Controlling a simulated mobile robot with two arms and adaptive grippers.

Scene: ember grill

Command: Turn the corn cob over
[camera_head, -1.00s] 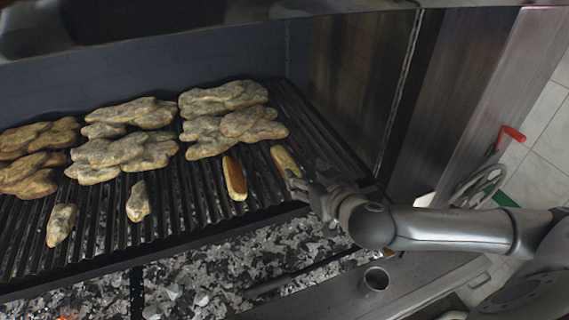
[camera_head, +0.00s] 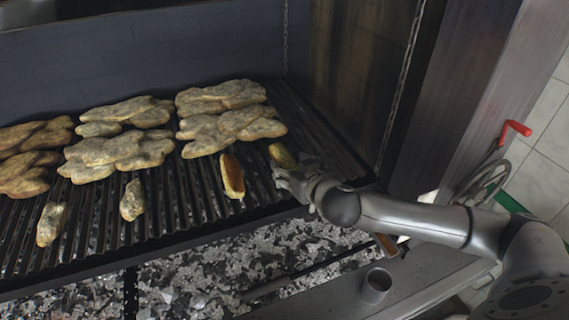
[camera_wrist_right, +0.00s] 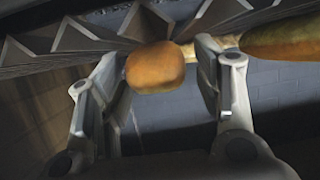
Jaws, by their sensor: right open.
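Two yellow-brown corn cobs lie on the grill grate near its front right. The right-hand cob (camera_head: 281,154) is partly hidden by my right gripper (camera_head: 283,177), which is at its near end. In the right wrist view, a rounded cob end (camera_wrist_right: 155,68) shows between the two spread fingers of the right gripper (camera_wrist_right: 157,72); whether either finger touches it is unclear. The other cob (camera_head: 232,176) lies apart to the left, and a long yellow-brown piece shows at the upper right of the wrist view (camera_wrist_right: 288,38). My left gripper is not in view.
Piles of flat browned pieces (camera_head: 115,150) cover the back of the grate (camera_head: 160,215), with two small pieces (camera_head: 132,200) in front. Grey coals (camera_head: 200,270) lie below. A metal cup (camera_head: 376,285) stands on the front ledge. The grill's right wall is close.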

